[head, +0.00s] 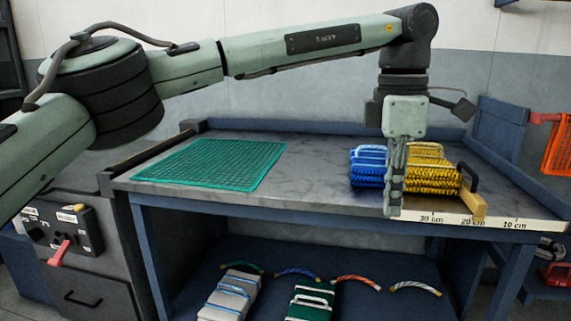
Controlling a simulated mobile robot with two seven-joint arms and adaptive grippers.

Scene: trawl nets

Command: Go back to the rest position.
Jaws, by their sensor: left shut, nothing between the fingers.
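My left arm reaches in from the left and across the top of the head view. Its gripper (395,208) points straight down at the front edge of the workbench (310,160). The fingers are shut with nothing between them. The gripper hangs in front of a blue coiled bundle (368,166) and a yellow coiled bundle (430,172), hiding part of them. I cannot tell whether it touches either bundle. My right gripper is not in view.
A green net panel (212,164) lies flat on the bench's left. A wooden block with a black handle (472,200) stands by a ruler strip at the front right edge. Wrapped bundles and short rope pieces lie on the lower shelf (330,296). A control box (62,230) stands left.

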